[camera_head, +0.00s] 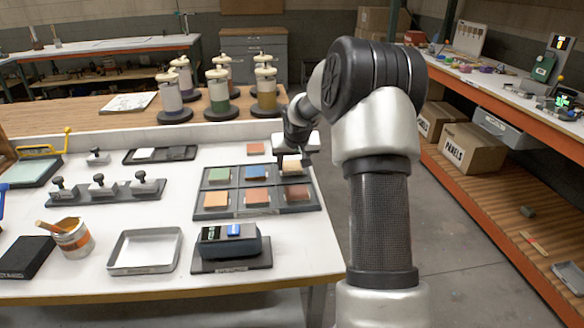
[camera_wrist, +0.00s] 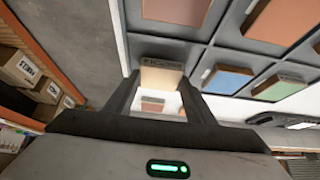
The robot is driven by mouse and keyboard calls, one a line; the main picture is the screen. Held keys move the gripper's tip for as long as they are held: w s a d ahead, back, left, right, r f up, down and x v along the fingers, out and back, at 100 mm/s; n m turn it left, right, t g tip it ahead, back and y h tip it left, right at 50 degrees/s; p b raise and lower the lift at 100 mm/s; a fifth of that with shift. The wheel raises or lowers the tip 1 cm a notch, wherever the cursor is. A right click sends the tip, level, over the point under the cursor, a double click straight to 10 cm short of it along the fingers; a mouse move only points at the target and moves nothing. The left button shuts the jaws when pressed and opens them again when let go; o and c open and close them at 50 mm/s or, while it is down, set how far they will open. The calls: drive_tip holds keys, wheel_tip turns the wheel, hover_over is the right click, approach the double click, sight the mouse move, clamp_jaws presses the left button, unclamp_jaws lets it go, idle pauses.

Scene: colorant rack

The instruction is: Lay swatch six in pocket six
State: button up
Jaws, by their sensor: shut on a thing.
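My gripper (camera_head: 293,152) points down over the back right pocket of the dark swatch tray (camera_head: 238,188). In the wrist view its fingers (camera_wrist: 157,92) are shut on a cream swatch (camera_wrist: 162,77) with a marked dark edge strip. The cream swatch (camera_head: 291,167) is at or just above that pocket; I cannot tell if it touches the floor of it. Green (camera_head: 219,174), blue (camera_head: 257,173), orange (camera_head: 215,200), red-orange (camera_head: 257,197) and brown (camera_head: 296,192) swatches lie in the other pockets. I cannot read the numbers.
A loose pinkish swatch (camera_head: 256,148) lies on the white table behind the tray. Colorant canisters (camera_head: 222,95) stand farther back. A boxy device (camera_head: 229,244), an empty metal tray (camera_head: 146,250) and a paint can (camera_head: 72,238) are in front and left. Shelving (camera_head: 500,190) stands right across the aisle.

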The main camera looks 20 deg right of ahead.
drive_tip(key=shift+f, duration=0.45)
drive_tip(key=shift+f, duration=0.2)
drive_tip(key=o, duration=0.7)
drive_tip(key=shift+o, duration=0.2)
drive_tip(key=shift+r, duration=0.1)
drive_tip(key=shift+s+r, duration=0.1)
drive_tip(key=shift+r, duration=0.4)
drive_tip(key=p+v, duration=0.1)
drive_tip(key=v, duration=1)
drive_tip(key=shift+s+a, duration=0.1)
